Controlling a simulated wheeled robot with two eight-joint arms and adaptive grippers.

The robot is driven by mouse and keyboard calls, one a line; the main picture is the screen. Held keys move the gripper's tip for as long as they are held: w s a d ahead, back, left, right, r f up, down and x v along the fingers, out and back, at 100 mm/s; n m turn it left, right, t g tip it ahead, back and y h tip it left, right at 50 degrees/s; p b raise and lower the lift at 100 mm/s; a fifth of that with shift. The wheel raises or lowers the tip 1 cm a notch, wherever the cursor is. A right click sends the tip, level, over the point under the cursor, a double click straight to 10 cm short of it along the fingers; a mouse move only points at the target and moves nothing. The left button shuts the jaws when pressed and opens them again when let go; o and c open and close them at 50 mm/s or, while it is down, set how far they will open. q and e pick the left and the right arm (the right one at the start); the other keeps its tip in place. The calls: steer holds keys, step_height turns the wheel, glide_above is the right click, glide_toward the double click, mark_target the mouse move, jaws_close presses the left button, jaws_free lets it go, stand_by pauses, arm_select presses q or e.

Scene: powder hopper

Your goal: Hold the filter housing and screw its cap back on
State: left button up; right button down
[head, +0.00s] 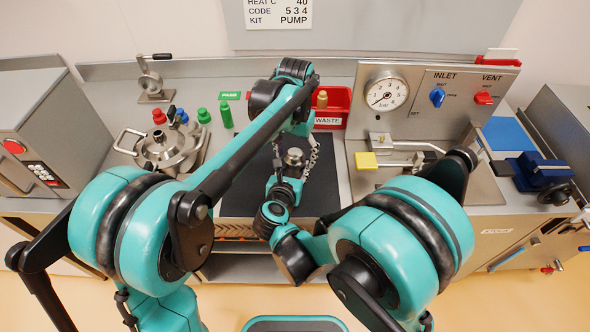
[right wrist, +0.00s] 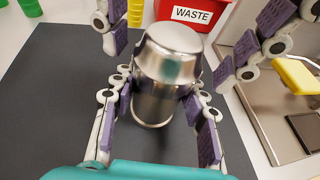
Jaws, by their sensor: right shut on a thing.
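The filter housing is a shiny metal cylinder (right wrist: 155,106) standing upright over the dark mat. Its wider, tapered metal cap (right wrist: 172,52) sits at its top; I cannot tell whether its thread is engaged. In the head view the cap (head: 293,156) shows small between the arms. My right gripper (right wrist: 157,128) is shut on the housing, with purple pads on both sides of its body. My left gripper (head: 295,163) reaches in from above, its fingers spread wide on either side of the cap, apart from it. The housing's lower part is mostly hidden in the head view.
A red WASTE bin (head: 335,106) stands behind the mat (head: 237,197). A metal pressure vessel (head: 167,147) and green bottles (head: 204,116) are at left. A gauge panel (head: 425,100), a yellow-handled lever (head: 366,161) and a blue vise (head: 540,170) are at right.

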arm_select(q)
steer(key=shift+r, duration=0.1)
steer(key=shift+r, duration=2.15)
steer(key=shift+c, duration=0.3)
step_height(320, 180, up, 3)
steer(key=n, duration=0.4)
steer(key=shift+a+r+n, duration=0.1)
steer(key=shift+r+n, duration=0.05)
steer(key=shift+n, duration=0.15)
steer(key=shift+f, duration=4)
